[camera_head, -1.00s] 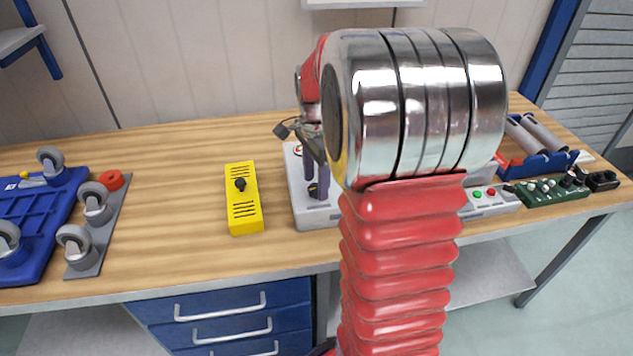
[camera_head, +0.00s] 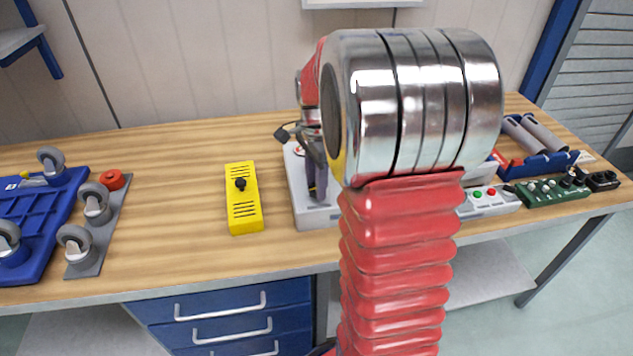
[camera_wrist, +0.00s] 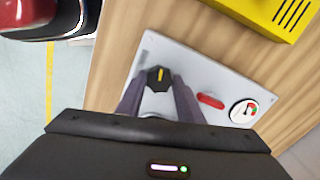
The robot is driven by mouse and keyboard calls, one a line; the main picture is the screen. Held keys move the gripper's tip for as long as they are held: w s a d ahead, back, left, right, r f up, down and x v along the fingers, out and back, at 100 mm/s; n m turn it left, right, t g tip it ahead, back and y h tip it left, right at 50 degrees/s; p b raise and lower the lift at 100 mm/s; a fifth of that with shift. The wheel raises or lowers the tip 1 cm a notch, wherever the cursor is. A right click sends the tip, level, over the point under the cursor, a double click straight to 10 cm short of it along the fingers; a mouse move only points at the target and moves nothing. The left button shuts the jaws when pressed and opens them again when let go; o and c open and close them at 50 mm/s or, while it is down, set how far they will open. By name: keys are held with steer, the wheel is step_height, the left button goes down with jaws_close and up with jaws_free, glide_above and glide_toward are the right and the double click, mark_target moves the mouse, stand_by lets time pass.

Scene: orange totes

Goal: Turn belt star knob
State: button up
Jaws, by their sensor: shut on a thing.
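The star knob (camera_wrist: 158,79) is black with a yellow mark and stands on a light grey panel (camera_wrist: 145,55) in the wrist view. My gripper (camera_wrist: 160,93) is shut on the knob, with one purple finger on each side. In the head view my gripper (camera_head: 316,183) is over the grey panel unit (camera_head: 313,216), partly behind my arm. The knob cannot be made out there. A red oblong part (camera_wrist: 210,100) and a round white dial with red and green (camera_wrist: 244,111) are on the same panel.
A yellow box (camera_head: 243,215) with a black knob stands left of the panel. A blue dolly with casters (camera_head: 40,225) lies at the far left. A control box (camera_head: 488,204), a green board (camera_head: 552,192) and a blue roller tray (camera_head: 545,165) stand at the right.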

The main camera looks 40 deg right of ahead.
steer(key=shift+n, duration=0.4)
steer(key=o, duration=1.1)
steer(key=shift+c, duration=0.2)
steer(key=shift+r, duration=0.1)
step_height(320, 180, up, 14)
steer(key=shift+f, duration=0.2)
stand_by(0.3)
